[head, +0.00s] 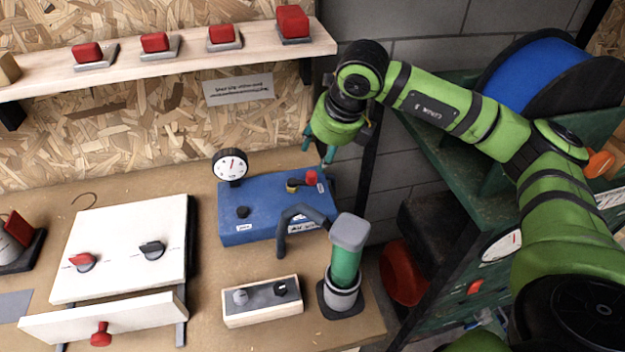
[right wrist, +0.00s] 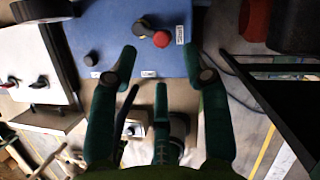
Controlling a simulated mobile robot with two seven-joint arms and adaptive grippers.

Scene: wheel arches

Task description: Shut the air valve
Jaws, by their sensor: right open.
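A blue box (head: 250,205) stands on the bench and carries a round white gauge (head: 230,165). On its right part is a valve-like fitting with a brass-yellow piece (head: 293,185) and a red knob (head: 311,177), beside a small white label. The red knob also shows in the right wrist view (right wrist: 160,39), with a dark round end left of it. My right gripper (head: 318,152) is open and empty, above and behind the fitting. In the right wrist view its fingers (right wrist: 163,62) are spread, with the fitting beyond them and no contact visible. My left gripper is out of view.
A grey-and-green upright cylinder (head: 346,265) with a dark bent handle stands in front of the box. A small switch box (head: 262,300) and a white cabinet (head: 125,245) with an open drawer stand left. A shelf (head: 190,55) runs above; a green rack is right.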

